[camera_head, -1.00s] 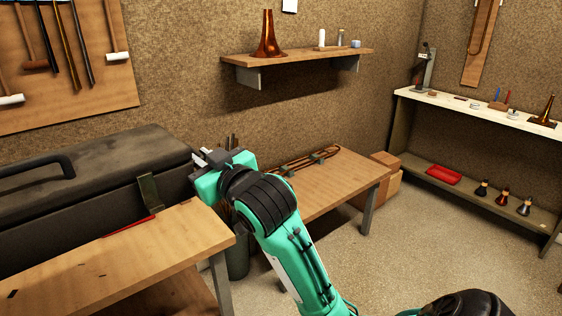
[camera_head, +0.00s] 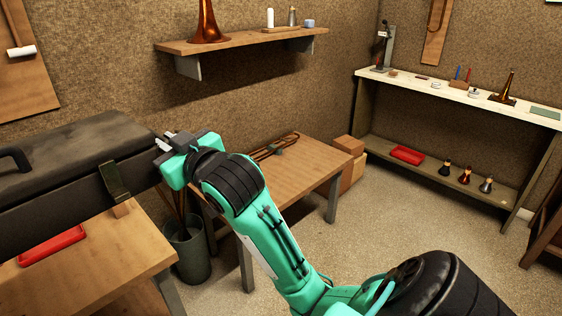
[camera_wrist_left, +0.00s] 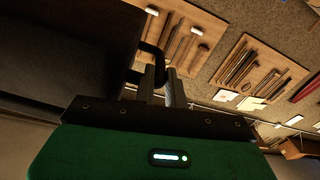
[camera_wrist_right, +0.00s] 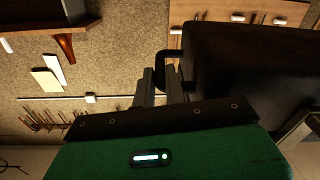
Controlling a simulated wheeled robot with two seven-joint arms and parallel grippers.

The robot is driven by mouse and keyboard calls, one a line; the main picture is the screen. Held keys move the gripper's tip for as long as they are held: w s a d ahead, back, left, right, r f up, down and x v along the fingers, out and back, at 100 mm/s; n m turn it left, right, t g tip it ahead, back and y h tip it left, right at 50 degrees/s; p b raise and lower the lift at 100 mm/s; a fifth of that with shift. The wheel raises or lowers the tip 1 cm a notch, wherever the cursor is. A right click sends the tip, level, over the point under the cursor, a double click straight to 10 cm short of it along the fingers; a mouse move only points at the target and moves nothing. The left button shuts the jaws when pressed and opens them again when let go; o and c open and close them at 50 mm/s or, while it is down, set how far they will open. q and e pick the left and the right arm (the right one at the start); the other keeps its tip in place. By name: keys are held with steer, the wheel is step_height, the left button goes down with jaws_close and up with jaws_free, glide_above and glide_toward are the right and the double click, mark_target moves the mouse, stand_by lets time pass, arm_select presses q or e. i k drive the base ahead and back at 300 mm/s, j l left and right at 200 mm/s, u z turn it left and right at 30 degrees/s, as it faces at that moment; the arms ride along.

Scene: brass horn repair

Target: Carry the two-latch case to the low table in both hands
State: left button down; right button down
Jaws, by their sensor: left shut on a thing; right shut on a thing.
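The two-latch case (camera_head: 70,170) is a long dark box at the left of the head view, its far left end cut off. A black handle (camera_head: 14,157) shows on it. My right gripper (camera_head: 163,143) is at the case's right end; the right wrist view shows its fingers shut on a dark end handle (camera_wrist_right: 162,68). My left gripper is outside the head view. In the left wrist view its fingers (camera_wrist_left: 163,82) are shut on the other end handle (camera_wrist_left: 150,52). A low wooden table (camera_head: 290,185) stands behind my right arm, with a slide-like brass part (camera_head: 275,147) on it.
A wooden bench (camera_head: 100,265) with a red tray (camera_head: 52,245) lies in front of the case. A dark green upright piece (camera_head: 115,180) shows against the case front. A bin (camera_head: 190,255) stands beside the bench. Boxes (camera_head: 350,165) stand past the table. Open floor lies right.

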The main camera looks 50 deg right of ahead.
mark_target(289, 177)
steer(key=i+l, duration=0.15)
steer(key=l, duration=0.45)
steer(key=i+l, duration=0.1)
steer(key=l, duration=0.55)
steer(key=i+l, duration=0.15)
steer(key=l, duration=0.45)
steer(key=i+l, duration=0.1)
steer(key=l, duration=0.55)
steer(key=i+l+z, duration=0.1)
steer(key=l, duration=0.5)
steer(key=i+l, duration=0.15)
steer(key=l, duration=0.5)
steer(key=i+l, duration=0.15)
steer(key=l, duration=0.45)
steer(key=i+l, duration=0.15)
steer(key=l, duration=0.45)
